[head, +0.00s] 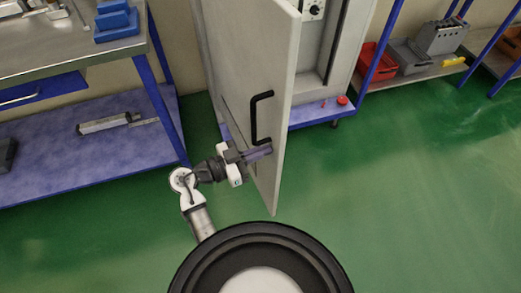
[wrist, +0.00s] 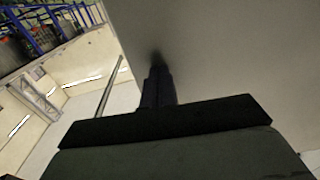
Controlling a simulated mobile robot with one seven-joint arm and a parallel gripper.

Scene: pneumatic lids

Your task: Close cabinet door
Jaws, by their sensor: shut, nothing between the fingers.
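The cabinet door (head: 240,75) is a tall grey panel with a black bar handle (head: 253,118). It stands swung open in the head view, with its free edge toward me. The cabinet (head: 333,65) is behind it, and part of its inside shows to the right of the door. My gripper (head: 268,150) is shut and empty, at the door's handle side just below the handle. In the wrist view the shut fingers (wrist: 157,85) point at the pale door surface (wrist: 225,50), very near it; I cannot tell whether they touch.
A blue-legged workbench (head: 75,62) with a purple lower shelf (head: 85,155) stands close on the left. A blue-framed rack with a red bin (head: 376,64) and grey bins (head: 408,57) stands at the back right. The green floor (head: 410,190) on the right is clear.

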